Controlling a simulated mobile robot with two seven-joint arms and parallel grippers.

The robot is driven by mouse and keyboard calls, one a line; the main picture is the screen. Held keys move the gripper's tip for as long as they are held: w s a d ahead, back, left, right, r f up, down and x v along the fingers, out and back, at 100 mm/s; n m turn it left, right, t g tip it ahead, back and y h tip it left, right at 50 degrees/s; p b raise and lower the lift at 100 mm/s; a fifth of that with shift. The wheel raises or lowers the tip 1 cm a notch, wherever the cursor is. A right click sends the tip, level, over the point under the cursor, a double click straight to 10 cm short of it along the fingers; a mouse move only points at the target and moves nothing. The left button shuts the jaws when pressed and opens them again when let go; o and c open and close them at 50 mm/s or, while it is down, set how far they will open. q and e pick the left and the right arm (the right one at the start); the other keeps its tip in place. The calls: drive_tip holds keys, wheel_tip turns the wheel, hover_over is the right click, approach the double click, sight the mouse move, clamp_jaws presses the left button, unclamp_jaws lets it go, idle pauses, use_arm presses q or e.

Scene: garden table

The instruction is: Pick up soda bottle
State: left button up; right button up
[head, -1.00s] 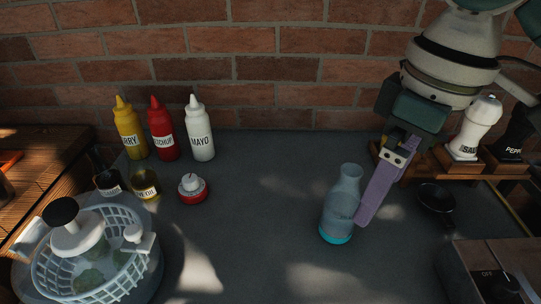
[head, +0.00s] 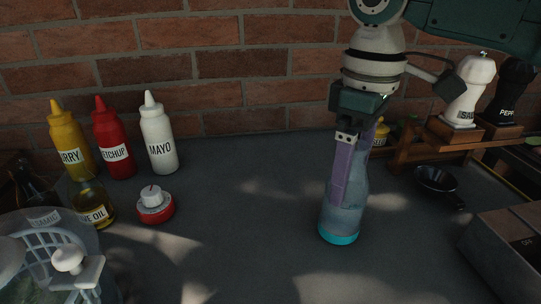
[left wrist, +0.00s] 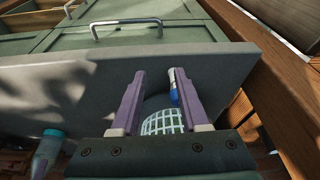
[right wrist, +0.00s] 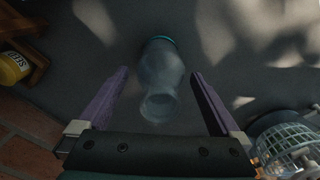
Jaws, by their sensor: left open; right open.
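The soda bottle (head: 346,214) is clear and bluish with a teal base, and stands upright on the grey counter in the head view. My right gripper (head: 338,200) comes down from above at the bottle, one purple finger covering part of it. In the right wrist view the bottle (right wrist: 160,82) lies between the two spread fingers of the right gripper (right wrist: 160,85), with gaps on both sides. My left gripper (left wrist: 158,80) is open and empty in the left wrist view; the bottle (left wrist: 47,150) shows at lower left there, apart from it. The left gripper is outside the head view.
Curry (head: 68,143), ketchup (head: 113,140) and mayo (head: 158,135) bottles stand by the brick wall. A red-and-white timer (head: 155,205) and salad spinner (head: 60,255) are at left. A black pan (head: 437,182) and wooden rack (head: 440,140) are at right. Counter around the bottle is clear.

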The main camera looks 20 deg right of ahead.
drive_tip(key=shift+s+f, duration=0.1)
drive_tip(key=shift+f, duration=1.45)
drive_tip(key=shift+r, duration=0.1)
clamp_jaws()
